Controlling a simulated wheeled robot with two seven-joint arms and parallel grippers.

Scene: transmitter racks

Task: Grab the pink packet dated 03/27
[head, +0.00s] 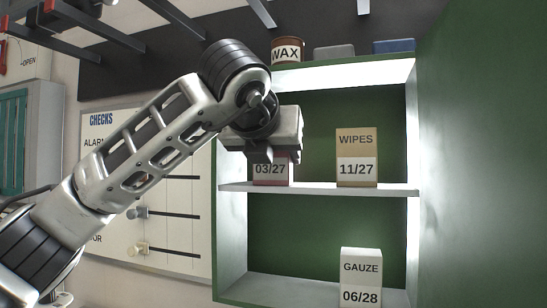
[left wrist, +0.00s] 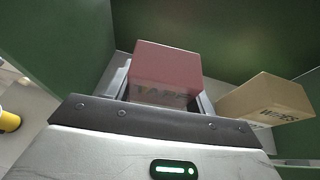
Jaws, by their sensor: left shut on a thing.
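The pink packet dated 03/27 (head: 272,172) stands on the upper shelf of the green cabinet, at its left end. My left gripper (head: 268,150) reaches in from the left and covers the packet's upper part. In the left wrist view the packet (left wrist: 166,70) shows as a dull pink box with the word TAPE, between the two fingers of my left gripper (left wrist: 165,92). The gripper is shut on it. In the head view the packet's base appears at shelf level; I cannot tell whether it touches the shelf. My right gripper is not in view.
A tan WIPES packet dated 11/27 (head: 356,150) stands to the right on the same shelf (head: 315,188). A white GAUZE packet dated 06/28 (head: 361,270) stands below. A WAX tin (head: 287,50) sits on the cabinet top. A CHECKS board (head: 180,225) hangs at left.

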